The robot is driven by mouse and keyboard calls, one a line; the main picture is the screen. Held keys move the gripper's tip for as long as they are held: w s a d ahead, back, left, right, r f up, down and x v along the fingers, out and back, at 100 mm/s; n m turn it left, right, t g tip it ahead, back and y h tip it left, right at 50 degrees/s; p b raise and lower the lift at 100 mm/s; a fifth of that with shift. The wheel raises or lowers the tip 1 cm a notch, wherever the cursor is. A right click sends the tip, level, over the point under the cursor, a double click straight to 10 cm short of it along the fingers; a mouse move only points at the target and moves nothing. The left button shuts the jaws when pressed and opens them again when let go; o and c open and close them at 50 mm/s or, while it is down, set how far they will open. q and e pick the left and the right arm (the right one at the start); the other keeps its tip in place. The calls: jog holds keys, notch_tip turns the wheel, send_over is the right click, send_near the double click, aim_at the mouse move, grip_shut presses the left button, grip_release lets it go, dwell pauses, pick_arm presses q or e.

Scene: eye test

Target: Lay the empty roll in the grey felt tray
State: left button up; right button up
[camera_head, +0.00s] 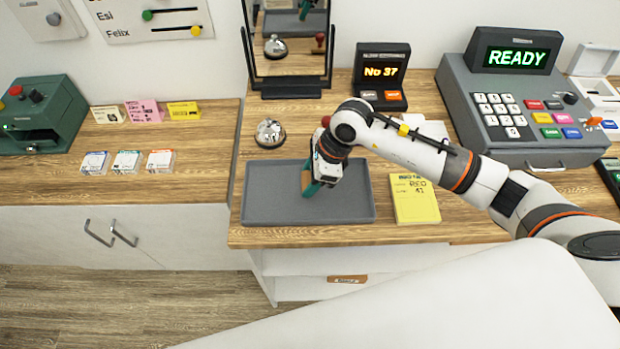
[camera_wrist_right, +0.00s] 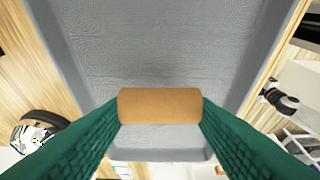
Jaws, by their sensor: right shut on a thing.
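The grey felt tray (camera_head: 270,205) lies on the wooden counter and also fills most of the right wrist view (camera_wrist_right: 160,50). My right gripper (camera_head: 309,186) is over the tray, pointing down, with its green fingers shut on the empty roll (camera_wrist_right: 160,105). The roll is a plain brown cardboard cylinder, held crosswise between the two fingertips. The rest of the tray is empty. My left gripper is not in view.
A silver bell (camera_head: 270,133) stands behind the tray. A yellow notepad (camera_head: 414,199) lies to its right. A mirror (camera_head: 288,50), a "No 37" display (camera_head: 382,72) and a till (camera_head: 510,105) stand at the back. The tray is near the counter's front edge.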

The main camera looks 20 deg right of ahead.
jog(key=shift+f, duration=1.35)
jog(key=o, duration=0.9)
jog(key=shift+r, duration=0.1)
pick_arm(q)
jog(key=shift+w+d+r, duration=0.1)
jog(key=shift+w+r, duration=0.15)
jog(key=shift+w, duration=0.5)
pick_arm(e)
jog(key=shift+o, duration=0.2)
